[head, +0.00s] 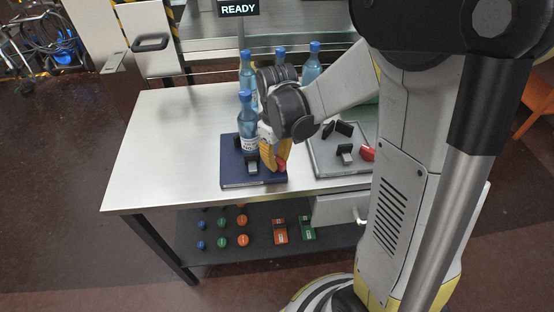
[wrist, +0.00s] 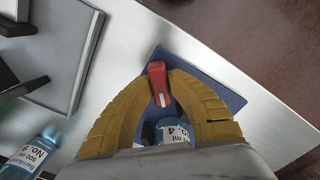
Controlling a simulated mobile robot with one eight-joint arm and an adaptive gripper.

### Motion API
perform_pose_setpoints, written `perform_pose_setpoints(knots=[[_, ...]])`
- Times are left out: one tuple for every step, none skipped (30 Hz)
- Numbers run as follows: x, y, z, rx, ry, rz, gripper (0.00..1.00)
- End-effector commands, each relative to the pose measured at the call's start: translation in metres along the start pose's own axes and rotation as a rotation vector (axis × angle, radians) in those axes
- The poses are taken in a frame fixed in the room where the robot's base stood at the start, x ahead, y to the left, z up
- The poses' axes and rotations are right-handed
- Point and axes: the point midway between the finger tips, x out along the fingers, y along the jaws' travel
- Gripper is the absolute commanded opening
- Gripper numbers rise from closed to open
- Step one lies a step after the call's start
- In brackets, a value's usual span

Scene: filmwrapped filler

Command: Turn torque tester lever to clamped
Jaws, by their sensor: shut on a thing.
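A dark blue torque tester base (head: 233,179) lies near the front of the steel table, and part of it shows in the wrist view (wrist: 222,92). A blue bottle (head: 247,131) stands upright on it by a black jaw block (head: 252,162). The tester's red lever (head: 282,165) is at its right side, partly hidden by my fingers in the head view. In the wrist view the lever (wrist: 157,86) sits between the fingertips of my gripper (wrist: 160,77). My yellow fingers are shut on it. The bottle is mostly hidden below them there.
A grey tester (head: 322,165) with black blocks and its own red lever (head: 367,153) is to the right. More blue bottles (head: 314,58) stand behind my wrist. Coloured caps (head: 243,240) lie on the lower shelf. The table's left side (head: 150,150) is clear.

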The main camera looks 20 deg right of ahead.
Motion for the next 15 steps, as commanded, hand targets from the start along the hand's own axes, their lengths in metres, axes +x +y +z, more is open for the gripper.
perform_pose_setpoints(knots=[[0.0002, -0.0001, 0.0003, 0.023, 0.000, 0.000, 0.00], [0.0002, -0.0001, 0.0003, 0.042, -0.001, 0.000, 0.00], [0.0002, -0.0001, 0.0003, 0.068, -0.001, 0.000, 0.00], [0.0002, -0.0002, 0.0003, 0.089, -0.001, 0.000, 0.00], [0.0002, -0.0002, 0.0003, 0.113, -0.001, 0.000, 0.00], [0.0002, -0.0002, 0.0003, 0.146, -0.001, 0.000, 0.00], [0.0002, -0.0002, 0.0004, 0.172, -0.001, 0.000, 0.00], [0.0002, -0.0002, 0.0004, 0.199, -0.001, 0.000, 0.00], [0.0002, -0.0002, 0.0004, 0.236, -0.001, 0.000, 0.00], [0.0002, -0.0002, 0.0004, 0.265, -0.001, 0.000, 0.00], [0.0002, -0.0002, 0.0004, 0.294, -0.001, 0.000, 0.00], [0.0002, -0.0002, 0.0004, 0.332, -0.001, 0.000, 0.00], [0.0002, -0.0002, 0.0004, 0.360, -0.001, 0.000, 0.00], [0.0002, -0.0002, 0.0005, 0.389, -0.001, 0.000, 0.00], [0.0003, -0.0002, 0.0005, 0.427, -0.001, 0.000, 0.00]])
